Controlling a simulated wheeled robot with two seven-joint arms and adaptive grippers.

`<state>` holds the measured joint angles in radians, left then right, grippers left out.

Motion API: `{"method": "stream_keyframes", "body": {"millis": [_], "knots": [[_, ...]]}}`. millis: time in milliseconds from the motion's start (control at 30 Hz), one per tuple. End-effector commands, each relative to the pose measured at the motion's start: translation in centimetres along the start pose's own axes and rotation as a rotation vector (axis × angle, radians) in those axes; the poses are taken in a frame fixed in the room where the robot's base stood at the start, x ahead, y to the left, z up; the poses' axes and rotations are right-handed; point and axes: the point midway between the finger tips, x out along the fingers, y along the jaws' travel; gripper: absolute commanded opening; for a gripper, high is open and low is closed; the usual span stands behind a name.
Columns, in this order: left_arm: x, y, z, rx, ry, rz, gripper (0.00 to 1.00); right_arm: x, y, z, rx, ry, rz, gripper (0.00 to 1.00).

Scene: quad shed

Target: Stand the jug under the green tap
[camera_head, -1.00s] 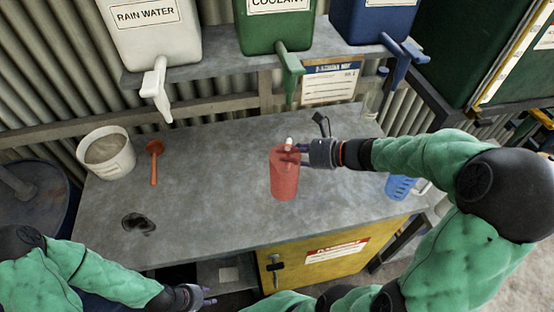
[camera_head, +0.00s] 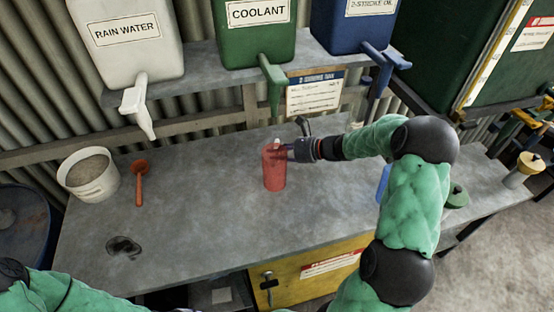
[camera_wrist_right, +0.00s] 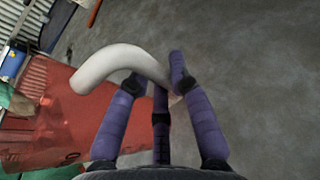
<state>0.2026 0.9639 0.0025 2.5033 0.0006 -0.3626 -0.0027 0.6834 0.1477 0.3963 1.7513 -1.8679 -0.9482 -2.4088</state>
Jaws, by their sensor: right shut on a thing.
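The red see-through jug (camera_head: 274,170) is upright in the head view, over the middle of the bench. My right gripper (camera_head: 284,151) comes from the right and is shut on the jug's pale curved handle (camera_wrist_right: 125,62), which passes between the purple fingers (camera_wrist_right: 172,80) in the wrist view. The green tap (camera_head: 272,82) hangs from the green COOLANT container. The jug's rim shows just below its spout in the picture; I cannot tell whether it is directly beneath, or whether its base touches the bench. My left arm shows at lower left, its gripper out of frame.
A white RAIN WATER container with a white tap (camera_head: 138,105) and a blue container with a blue tap (camera_head: 382,70) flank the green one. The bench (camera_head: 200,225) before the jug is clear.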

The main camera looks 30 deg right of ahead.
Motion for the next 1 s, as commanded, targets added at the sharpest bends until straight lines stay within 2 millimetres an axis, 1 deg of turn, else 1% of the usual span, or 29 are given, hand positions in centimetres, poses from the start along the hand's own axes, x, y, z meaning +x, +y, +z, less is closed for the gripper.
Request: {"method": "stream_keyframes", "body": {"millis": [167, 200, 300, 400, 667, 867, 900, 933, 967, 1000], "knots": [[0.1, -0.1, 0.0, 0.0, 0.0, 0.0, 0.4, 0.4, -0.6, -0.6, 0.0, 0.0, -0.001, 0.0], [0.2, -0.1, 0.0, 0.0, 0.0, 0.0, 0.4, 0.6, -0.8, -0.9, 0.0, 0.0, 0.0, 0.0], [0.7, -0.2, 0.0, 0.0, 0.0, 0.0, 0.4, 1.2, -0.7, -2.4, 0.002, 0.001, 0.001, 0.0], [0.9, -0.3, 0.0, 0.0, 0.0, 0.0, 0.4, 1.6, -0.7, -3.4, 0.001, 0.0, 0.0, 0.0], [0.9, -0.3, 0.0, 0.0, 0.0, 0.0, 0.4, 1.6, -0.7, -3.5, -0.001, 0.0, -0.001, 0.0], [1.4, -0.5, -0.1, 0.0, 0.0, 0.0, 0.4, 1.8, -0.7, -3.9, -0.001, 0.0, 0.0, 0.0], [1.3, -0.5, -0.1, 0.0, 0.0, 0.0, 0.4, 1.8, -0.7, -3.8, -0.001, 0.0, 0.0, 0.32], [1.2, -0.5, -0.1, 0.0, 0.0, 0.0, 0.4, 1.8, -0.7, -3.8, -0.001, 0.0, 0.0, 0.41], [1.2, -0.4, -0.1, 0.0, 0.0, 0.0, 0.4, 1.8, -0.7, -3.7, -0.001, 0.0, 0.0, 0.45], [1.2, -0.4, -0.1, 0.0, 0.0, 0.0, 0.4, 1.8, -0.7, -3.7, -0.001, 0.0, 0.0, 0.45]]}}
